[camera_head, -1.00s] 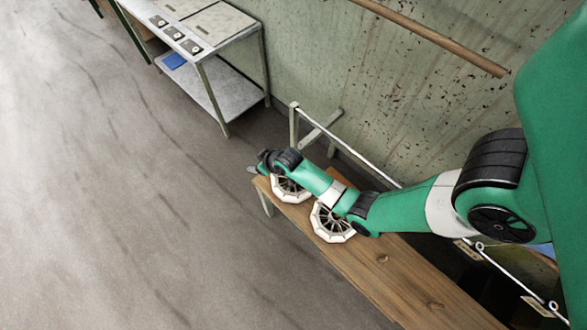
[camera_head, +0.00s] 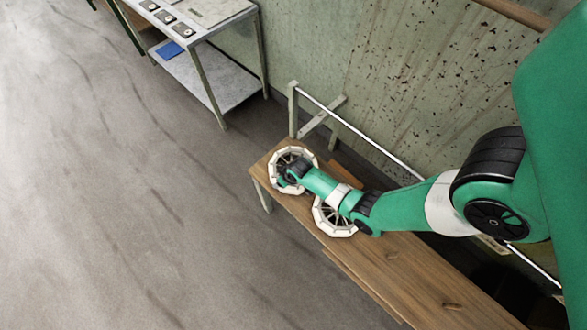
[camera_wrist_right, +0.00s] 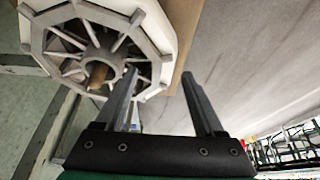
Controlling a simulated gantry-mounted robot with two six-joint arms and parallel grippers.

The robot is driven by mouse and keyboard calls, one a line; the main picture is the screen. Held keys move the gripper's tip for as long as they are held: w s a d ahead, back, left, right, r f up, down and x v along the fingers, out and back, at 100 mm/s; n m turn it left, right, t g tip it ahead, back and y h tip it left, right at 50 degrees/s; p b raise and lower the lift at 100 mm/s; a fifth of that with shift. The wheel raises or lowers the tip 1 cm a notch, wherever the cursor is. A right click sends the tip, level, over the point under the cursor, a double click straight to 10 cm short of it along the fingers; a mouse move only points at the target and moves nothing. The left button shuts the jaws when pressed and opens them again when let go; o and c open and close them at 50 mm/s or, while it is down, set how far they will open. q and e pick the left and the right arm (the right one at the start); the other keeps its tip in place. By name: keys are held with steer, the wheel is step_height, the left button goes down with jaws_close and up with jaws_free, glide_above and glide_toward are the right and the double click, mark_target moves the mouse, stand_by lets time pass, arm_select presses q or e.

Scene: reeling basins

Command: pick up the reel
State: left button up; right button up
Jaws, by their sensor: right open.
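Two white, many-sided spoked reels lie on a wooden bench (camera_head: 395,262). The far reel (camera_head: 275,164) is at the bench's far end, and the near reel (camera_head: 333,228) lies just this side of it, partly hidden by my right arm. My right gripper (camera_head: 287,174) is over the far reel in the head view; its fingers are hard to make out there. In the right wrist view the gripper (camera_wrist_right: 160,82) is open and empty. One finger overlaps the rim of a reel (camera_wrist_right: 100,50) with a brown centre; the other is outside it. Contact cannot be told. My left gripper is not in view.
A metal table (camera_head: 216,27) with a lower shelf stands at the upper left. A thin rail (camera_head: 360,132) runs between the bench and the stained wall (camera_head: 420,90). The floor (camera_head: 110,200) left of the bench is clear.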

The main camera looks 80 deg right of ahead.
steer(key=b+x, duration=0.4)
steer(key=x, duration=0.1)
steer(key=shift+w+a+f, duration=0.1)
steer(key=shift+w+a, duration=0.1)
jaws_close()
